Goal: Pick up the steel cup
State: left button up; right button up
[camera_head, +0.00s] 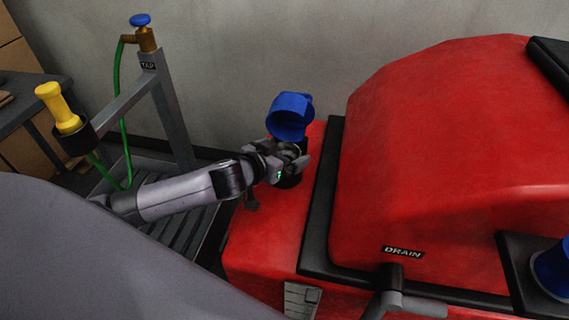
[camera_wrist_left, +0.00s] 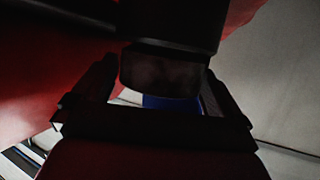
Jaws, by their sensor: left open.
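My left gripper (camera_head: 287,160) is open at the left end of the red machine, close to the blue cap (camera_head: 290,115). In the left wrist view, a dark rounded object (camera_wrist_left: 162,75) shows between the fingers of the left gripper (camera_wrist_left: 165,95). I cannot tell whether it is the steel cup, and no steel cup shows clearly elsewhere. Part of a blue thing (camera_wrist_left: 170,102) shows behind it. The fingers hide much of what lies under the blue cap in the head view. My right gripper is not in view.
The red machine (camera_head: 440,150) has a raised red cover and a DRAIN label (camera_head: 403,252). A grey stand (camera_head: 170,110) with a green hose and a blue-knobbed tap is at the left. A yellow-handled item (camera_head: 57,105) sits in a dark holder. A grey wall is behind.

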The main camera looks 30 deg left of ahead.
pick_arm(q)
jog(key=shift+w, duration=0.15)
jog(key=c, duration=0.9)
notch_tip(320, 180, up, 7)
jog(key=p, duration=0.1)
jog(key=s+a+b, duration=0.2)
jog(key=s, duration=1.5)
jog(key=shift+s+a, duration=0.25)
jog(key=shift+s, duration=0.15)
